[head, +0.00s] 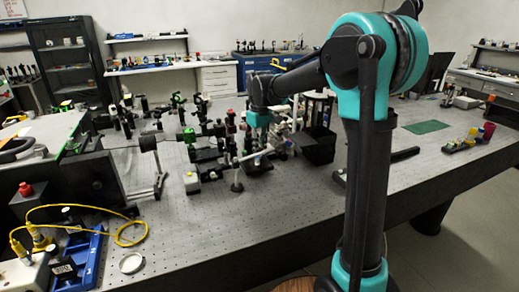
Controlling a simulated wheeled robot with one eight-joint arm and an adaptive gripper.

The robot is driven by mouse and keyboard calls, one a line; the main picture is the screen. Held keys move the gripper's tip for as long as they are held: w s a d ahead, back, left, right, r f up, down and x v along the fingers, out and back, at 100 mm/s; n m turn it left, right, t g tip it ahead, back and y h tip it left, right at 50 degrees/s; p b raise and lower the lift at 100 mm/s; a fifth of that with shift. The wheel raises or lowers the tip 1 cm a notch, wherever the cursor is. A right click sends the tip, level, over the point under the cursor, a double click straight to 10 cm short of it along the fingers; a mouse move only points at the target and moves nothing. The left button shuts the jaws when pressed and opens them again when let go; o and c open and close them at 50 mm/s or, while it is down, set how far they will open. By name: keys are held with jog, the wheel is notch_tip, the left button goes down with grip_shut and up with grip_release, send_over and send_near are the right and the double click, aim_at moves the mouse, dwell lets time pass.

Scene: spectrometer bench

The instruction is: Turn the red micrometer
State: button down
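My arm reaches over the optical bench (215,235), and its teal wrist hangs among the optics in the middle. My gripper (257,150) points down there, small and dark against dark mounts. I cannot tell whether its fingers are open or shut, or whether they touch anything. A small reddish spot shows on the mounts just left of my wrist, but it is too small to identify as the red micrometer. The micrometer cannot be made out for certain and may be hidden among the mounts or behind my gripper.
Several optics mounts and posts crowd around my gripper. A black box (318,148) stands close on its right. At the left are a blue tray (85,262), a yellow cable (125,222) and a red knob (26,189). The bench's front middle is mostly clear.

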jog(key=shift+n, duration=0.4)
jog(key=c, duration=1.5)
grip_release()
jog(key=shift+o, duration=0.2)
notch_tip(320, 180, up, 12)
